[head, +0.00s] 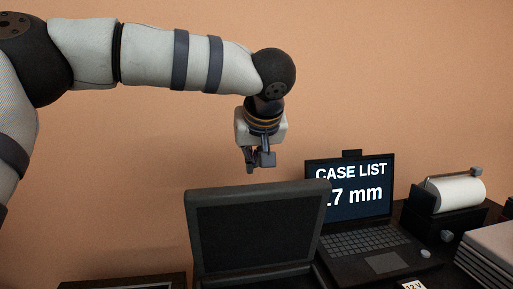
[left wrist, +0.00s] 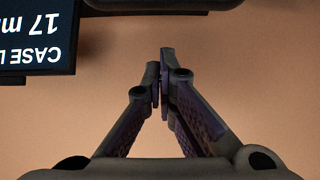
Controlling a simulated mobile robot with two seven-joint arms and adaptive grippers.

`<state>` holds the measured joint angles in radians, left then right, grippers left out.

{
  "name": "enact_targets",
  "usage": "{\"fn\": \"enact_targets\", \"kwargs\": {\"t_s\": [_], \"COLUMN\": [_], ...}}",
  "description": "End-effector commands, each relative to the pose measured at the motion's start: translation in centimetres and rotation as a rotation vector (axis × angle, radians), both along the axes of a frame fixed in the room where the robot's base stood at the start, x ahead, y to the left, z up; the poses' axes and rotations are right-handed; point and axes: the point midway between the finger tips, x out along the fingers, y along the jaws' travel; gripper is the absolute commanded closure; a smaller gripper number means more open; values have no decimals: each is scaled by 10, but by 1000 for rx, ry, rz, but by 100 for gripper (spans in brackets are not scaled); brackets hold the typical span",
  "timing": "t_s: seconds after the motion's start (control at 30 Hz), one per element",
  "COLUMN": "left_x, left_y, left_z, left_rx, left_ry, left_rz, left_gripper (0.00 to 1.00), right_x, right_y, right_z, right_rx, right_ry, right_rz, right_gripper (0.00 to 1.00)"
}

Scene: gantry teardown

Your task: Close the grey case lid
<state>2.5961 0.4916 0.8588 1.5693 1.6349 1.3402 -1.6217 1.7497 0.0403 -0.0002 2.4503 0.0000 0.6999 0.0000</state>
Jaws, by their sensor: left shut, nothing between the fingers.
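The grey case lid (head: 258,231) stands raised and open in the head view, its dark inner panel facing me. The case's lower part is mostly cut off by the bottom edge. My left gripper (head: 261,163) hangs above and behind the lid's top edge, apart from it in the picture. Its fingertips meet in the left wrist view (left wrist: 161,82), and nothing is between them. In that view a dark edge (left wrist: 160,5) crosses the top; I cannot tell for sure that it is the lid. My right gripper is not in view.
A laptop (head: 365,240) with the words CASE LIST and 17 mm on its screen stands right of the lid. Beyond it is a black holder with a white paper roll (head: 461,192). A grey stack (head: 490,250) lies at the right edge. An orange wall is behind.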

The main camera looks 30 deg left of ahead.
Motion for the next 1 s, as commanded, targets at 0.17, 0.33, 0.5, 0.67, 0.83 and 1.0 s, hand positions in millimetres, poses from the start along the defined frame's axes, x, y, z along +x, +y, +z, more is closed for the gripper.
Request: {"fn": "enact_targets", "kwargs": {"t_s": [0.17, 0.33, 0.5, 0.67, 0.83, 1.0], "left_x": [5, -14, -19, -19, -18, -10], "left_y": [4, -10, -14, -15, -15, -15], "left_z": [-19, -15, -18, -20, -20, -21], "left_rx": [1, 1, -1, 0, 1, 14], "left_ry": [-2, -8, -3, 0, -2, -15], "left_rz": [-4, -2, 0, 1, 0, 0], "left_gripper": [100, 100, 100, 100, 100, 100], "right_x": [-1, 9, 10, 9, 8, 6], "right_y": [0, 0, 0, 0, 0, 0], "right_z": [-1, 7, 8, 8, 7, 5], "right_rx": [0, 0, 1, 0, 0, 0], "right_ry": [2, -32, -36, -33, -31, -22], "right_rz": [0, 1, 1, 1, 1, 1], "right_gripper": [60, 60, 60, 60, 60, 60]}}
